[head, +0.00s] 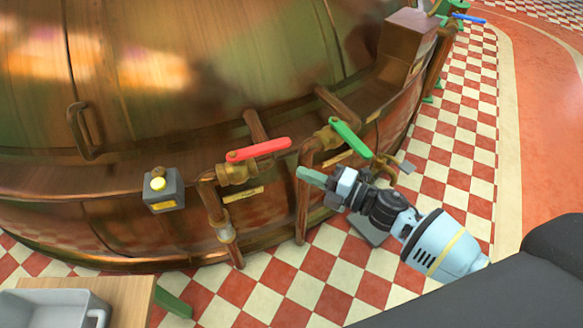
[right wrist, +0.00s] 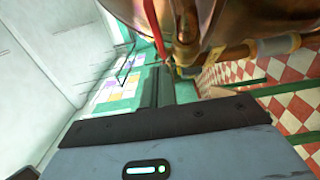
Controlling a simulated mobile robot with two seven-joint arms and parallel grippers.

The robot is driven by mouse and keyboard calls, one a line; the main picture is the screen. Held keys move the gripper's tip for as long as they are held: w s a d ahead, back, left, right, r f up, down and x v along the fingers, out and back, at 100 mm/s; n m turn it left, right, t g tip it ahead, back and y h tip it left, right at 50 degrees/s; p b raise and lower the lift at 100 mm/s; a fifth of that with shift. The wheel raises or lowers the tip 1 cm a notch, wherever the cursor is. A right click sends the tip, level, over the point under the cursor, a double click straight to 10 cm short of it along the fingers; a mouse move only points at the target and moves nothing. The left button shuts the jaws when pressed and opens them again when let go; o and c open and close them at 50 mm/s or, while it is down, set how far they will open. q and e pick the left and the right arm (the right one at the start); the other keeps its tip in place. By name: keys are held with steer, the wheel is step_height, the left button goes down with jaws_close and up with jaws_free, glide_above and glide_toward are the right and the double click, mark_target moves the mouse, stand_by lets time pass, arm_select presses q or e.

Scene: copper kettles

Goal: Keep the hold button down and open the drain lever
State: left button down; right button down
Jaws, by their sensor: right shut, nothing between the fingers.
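Nothing touches the button. To its right, a red lever (head: 260,149) sits on a brass valve, its handle pointing right and slightly up. A green lever (head: 350,137) is on another valve further right. I cannot read their labels, so which one is the drain lever is unclear. My right gripper (head: 303,174) is shut and empty, just below the red lever's free end. A red lever also shows in the right wrist view (right wrist: 186,22). My left gripper is out of view.
Pipes (head: 304,205) run down between and below the valves. A curved handle (head: 80,132) is on the kettle at left. A grey tray (head: 62,299) stands on a wooden surface (head: 125,287) at lower left. The checkered floor (head: 455,150) is open at right.

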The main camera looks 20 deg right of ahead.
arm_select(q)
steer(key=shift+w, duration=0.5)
arm_select(e)
steer(key=shift+w+d+v, duration=0.1)
steer(key=shift+v, duration=1.2)
steer(key=shift+w+d+v, duration=0.1)
steer(key=shift+d+v, duration=0.05)
steer(key=shift+v, duration=1.15)
